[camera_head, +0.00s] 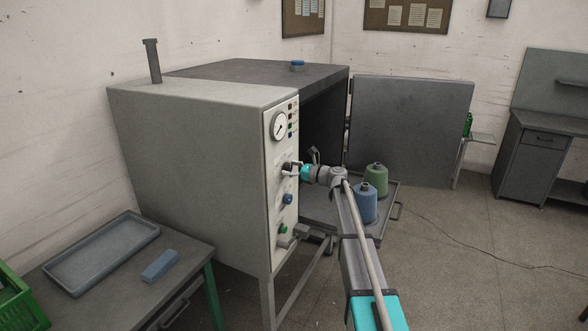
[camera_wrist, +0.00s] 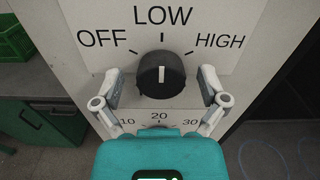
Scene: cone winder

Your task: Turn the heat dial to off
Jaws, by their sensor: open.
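The heat dial (camera_wrist: 161,75) is a round black knob on a pale panel (camera_head: 282,240). In the wrist view its white mark points straight up at LOW. OFF is printed to its left and HIGH to its right. My gripper (camera_wrist: 160,88) is open, with one finger on each side of the dial and a visible gap on both sides. In the head view my gripper (camera_head: 291,168) is at the panel below the round gauge (camera_head: 279,126), and it hides most of the dial there.
Below the dial is a second scale marked 10, 20, 30. A blue knob (camera_head: 288,199) and a green button (camera_head: 283,229) sit lower on the panel. The machine's door (camera_head: 410,125) stands open at right.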

